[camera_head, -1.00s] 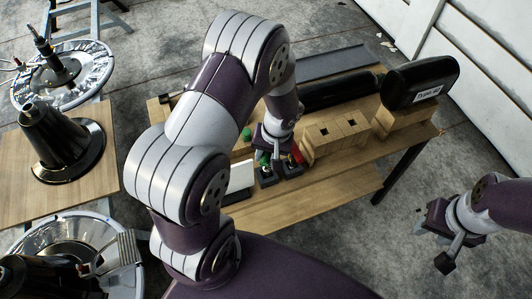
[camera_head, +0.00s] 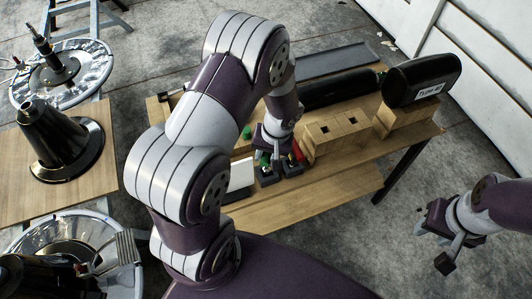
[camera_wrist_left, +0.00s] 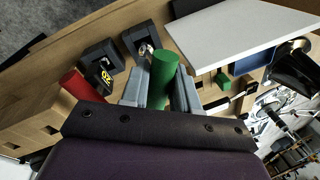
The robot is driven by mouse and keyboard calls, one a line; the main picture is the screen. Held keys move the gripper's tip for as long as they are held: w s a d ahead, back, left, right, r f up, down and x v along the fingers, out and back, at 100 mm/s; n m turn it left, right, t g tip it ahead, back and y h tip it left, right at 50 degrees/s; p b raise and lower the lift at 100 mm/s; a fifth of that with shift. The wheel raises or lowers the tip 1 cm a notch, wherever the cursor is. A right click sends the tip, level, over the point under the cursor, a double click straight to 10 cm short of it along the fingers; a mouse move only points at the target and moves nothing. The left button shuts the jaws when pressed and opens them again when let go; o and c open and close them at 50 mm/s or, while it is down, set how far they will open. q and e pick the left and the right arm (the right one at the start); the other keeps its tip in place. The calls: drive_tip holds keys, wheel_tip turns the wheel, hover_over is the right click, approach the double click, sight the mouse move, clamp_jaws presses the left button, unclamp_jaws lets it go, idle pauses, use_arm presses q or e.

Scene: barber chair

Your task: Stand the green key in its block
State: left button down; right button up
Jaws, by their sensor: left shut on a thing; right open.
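The green key (camera_wrist_left: 163,72) is a green cylinder held between the grey fingers of my left gripper (camera_wrist_left: 158,92). In the head view its green top (camera_head: 263,159) shows just below my left gripper (camera_head: 266,150). Two small dark blocks stand close by: one (camera_wrist_left: 140,40) lies just beyond the key in the wrist view, and the other (camera_wrist_left: 100,62) has a yellow mark. They also show in the head view, at left (camera_head: 267,178) and right (camera_head: 292,170). I cannot tell whether the key touches a block. My right gripper (camera_head: 434,246) is open and empty, off the table.
A red cylinder (camera_wrist_left: 82,84) stands beside the marked block. A wooden block with square holes (camera_head: 336,133) is to the right. A white panel (camera_head: 240,178) is at the left. A small green piece (camera_head: 247,132) and black cylinders (camera_head: 340,90) lie behind.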

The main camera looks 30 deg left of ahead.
use_arm(q)
drive_tip(key=shift+f+b, duration=1.1)
drive_tip(key=shift+f, duration=0.15)
drive_tip(key=c, duration=0.8)
unclamp_jaws()
wheel_tip(320, 180, up, 12)
drive_tip(key=d+r, duration=0.1)
drive_tip(key=d, duration=0.2)
drive_tip(key=s+m, duration=0.1)
drive_tip(key=s, duration=0.1)
drive_tip(key=s+d+r+m+t+h+p, duration=0.1)
drive_tip(key=s, duration=0.1)
drive_tip(key=s+m+h, duration=0.1)
drive_tip(key=s+m, duration=0.1)
drive_tip(key=s, duration=0.1)
drive_tip(key=shift+s+d+r+t+p, duration=0.1)
drive_tip(key=shift+d+r+t+p, duration=0.25)
drive_tip(key=shift+r+t, duration=0.05)
